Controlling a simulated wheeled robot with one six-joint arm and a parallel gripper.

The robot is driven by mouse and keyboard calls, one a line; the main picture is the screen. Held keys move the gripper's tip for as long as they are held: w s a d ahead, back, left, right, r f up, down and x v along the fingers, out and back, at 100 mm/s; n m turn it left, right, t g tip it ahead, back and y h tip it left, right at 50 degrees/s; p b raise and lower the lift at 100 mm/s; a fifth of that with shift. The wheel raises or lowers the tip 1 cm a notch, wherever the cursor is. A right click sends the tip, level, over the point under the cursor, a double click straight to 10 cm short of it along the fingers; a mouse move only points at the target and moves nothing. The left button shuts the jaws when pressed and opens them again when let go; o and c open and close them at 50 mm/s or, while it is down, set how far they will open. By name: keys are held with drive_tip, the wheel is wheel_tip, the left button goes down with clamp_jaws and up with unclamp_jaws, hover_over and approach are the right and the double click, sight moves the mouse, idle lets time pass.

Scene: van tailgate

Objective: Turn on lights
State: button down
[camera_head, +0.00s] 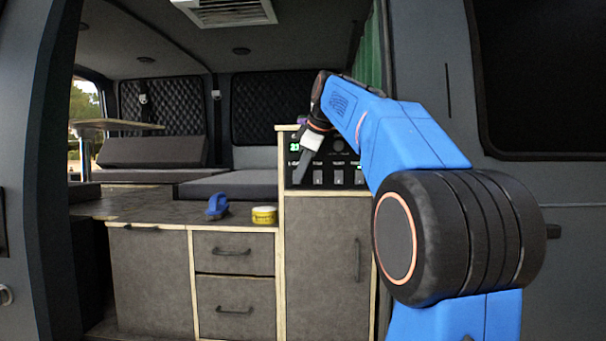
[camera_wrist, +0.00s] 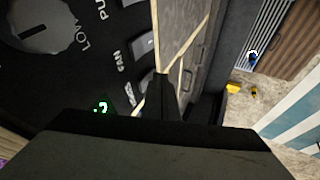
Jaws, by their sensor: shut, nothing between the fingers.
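The black control panel (camera_head: 338,168) is on the upper front of the cabinet in the van, with a row of light-coloured switches, small labels and a green display. In the wrist view the panel (camera_wrist: 75,75) fills the left side, with a large knob (camera_wrist: 40,22) marked LOW, a switch (camera_wrist: 143,46) and a green digit (camera_wrist: 100,107). My gripper (camera_head: 302,178) is shut and empty, in front of the panel's left part, and hides some of it. In the wrist view its fingertips (camera_wrist: 163,80) are close to the lower switches; I cannot tell whether they touch. Which switch is for the lights is unreadable.
A blue brush-like object (camera_head: 217,206) and a yellow tin (camera_head: 264,215) stand on the low counter left of the panel. Drawers (camera_head: 234,290) and a cabinet door (camera_head: 326,265) are below. A green curtain (camera_head: 371,55) hangs behind my arm.

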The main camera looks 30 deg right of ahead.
drive_tip(key=shift+w+d+f, duration=0.1)
drive_tip(key=shift+w+d, duration=0.05)
drive_tip(key=shift+r, duration=0.2)
drive_tip(key=shift+r, duration=0.7)
